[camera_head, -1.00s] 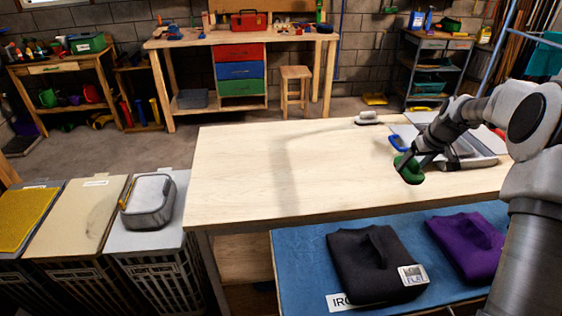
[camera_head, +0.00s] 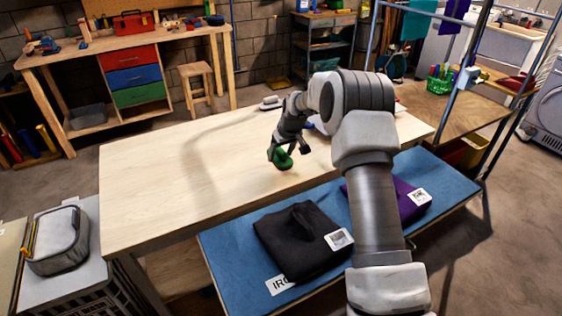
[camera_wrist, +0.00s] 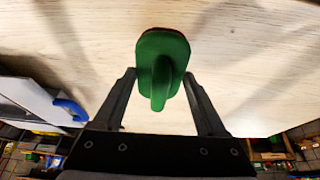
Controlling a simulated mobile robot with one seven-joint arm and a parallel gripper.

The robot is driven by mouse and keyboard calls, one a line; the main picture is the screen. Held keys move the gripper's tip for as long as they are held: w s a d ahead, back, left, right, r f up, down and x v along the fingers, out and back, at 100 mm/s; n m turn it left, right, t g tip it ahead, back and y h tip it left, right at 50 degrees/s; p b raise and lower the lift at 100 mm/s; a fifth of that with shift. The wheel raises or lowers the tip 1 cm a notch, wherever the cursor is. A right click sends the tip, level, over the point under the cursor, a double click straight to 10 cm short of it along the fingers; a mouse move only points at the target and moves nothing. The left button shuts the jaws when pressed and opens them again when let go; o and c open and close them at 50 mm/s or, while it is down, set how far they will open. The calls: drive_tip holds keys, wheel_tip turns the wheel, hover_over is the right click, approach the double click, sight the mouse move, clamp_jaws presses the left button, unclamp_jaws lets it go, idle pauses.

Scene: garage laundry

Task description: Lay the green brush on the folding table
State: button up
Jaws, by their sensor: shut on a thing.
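The green brush (camera_head: 284,161) is held in my gripper (camera_head: 278,154), over the light wooden table (camera_head: 165,170), which I take for the folding table. In the wrist view the brush (camera_wrist: 160,50) sits between the two fingertips of my gripper (camera_wrist: 160,80), its raised handle pointing toward the camera. The fingers are shut on that handle. Bare wood (camera_wrist: 240,60) lies below and around the brush. I cannot tell whether its underside touches the tabletop.
A blue ironing surface (camera_head: 228,247) with a folded black garment (camera_head: 300,243) and a purple one (camera_head: 410,205) lies along the near side. A grey-and-white object (camera_head: 271,102) sits at the table's far edge. The table's left half is clear.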

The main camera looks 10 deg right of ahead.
sight(281, 161)
drive_tip(key=shift+f, duration=1.75)
drive_tip(key=shift+f, duration=0.2)
drive_tip(key=o, duration=1.1)
drive_tip(key=shift+r, duration=0.1)
